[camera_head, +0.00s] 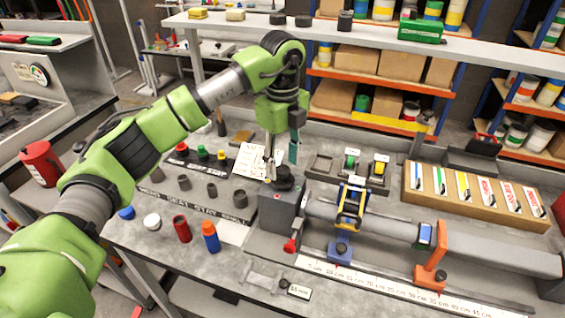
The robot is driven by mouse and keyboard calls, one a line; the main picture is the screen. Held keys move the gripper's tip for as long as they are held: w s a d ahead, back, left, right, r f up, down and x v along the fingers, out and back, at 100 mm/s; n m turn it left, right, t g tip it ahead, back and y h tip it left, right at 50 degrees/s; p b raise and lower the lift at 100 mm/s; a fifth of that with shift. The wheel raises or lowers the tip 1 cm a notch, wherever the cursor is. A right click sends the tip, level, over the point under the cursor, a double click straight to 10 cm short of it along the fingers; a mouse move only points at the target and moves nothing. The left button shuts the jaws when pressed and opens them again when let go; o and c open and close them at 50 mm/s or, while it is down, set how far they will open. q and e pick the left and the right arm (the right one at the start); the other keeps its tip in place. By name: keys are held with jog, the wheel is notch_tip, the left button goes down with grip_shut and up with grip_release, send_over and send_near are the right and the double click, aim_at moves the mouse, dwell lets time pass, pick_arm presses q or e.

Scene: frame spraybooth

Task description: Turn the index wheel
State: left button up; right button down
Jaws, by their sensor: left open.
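A dark round knob (284,182), which looks like the index wheel, sits on top of a grey block (276,212) at the left end of a bench fixture. My left gripper (281,160) points down just above this knob, with its fingers apart and nothing seen between them. Whether the fingertips touch the knob I cannot tell. A black and yellow clamped piece (349,208) sits on the fixture's shaft to the right. My right gripper is out of view.
A red lever (290,246) sticks out at the block's front. An orange stand (432,258) and a centimetre scale (390,288) lie right. Red and blue-orange cylinders (211,237) stand at the front left. A tray of labelled strips (470,208) lies back right.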

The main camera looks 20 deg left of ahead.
aim_at(282, 169)
pick_arm(q)
notch_tip(282, 169, up, 11)
dwell(0.3)
jog(key=shift+c, duration=0.2)
